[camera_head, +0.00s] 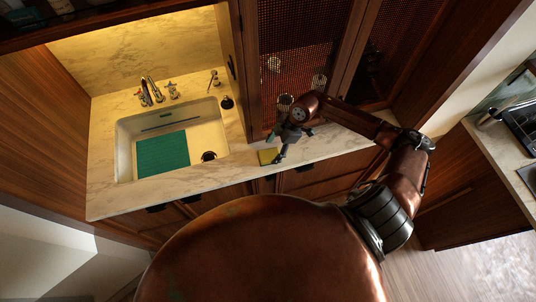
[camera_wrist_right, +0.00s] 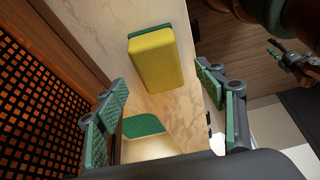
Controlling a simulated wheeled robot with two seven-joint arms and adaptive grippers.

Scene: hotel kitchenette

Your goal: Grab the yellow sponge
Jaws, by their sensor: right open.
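The yellow sponge (camera_head: 268,157) lies on the marble counter right of the sink, near the front edge. A dark gripper-like part, likely my left gripper (camera_wrist_right: 292,62), shows at the wrist view's right edge.
The sink (camera_head: 124,150) with a teal mat (camera_head: 163,154) and a faucet (camera_head: 154,90) lies left of the sponge. A mesh-front cabinet (camera_head: 290,45) stands close behind my right gripper. Marble counter (camera_head: 340,143) is clear to the right.

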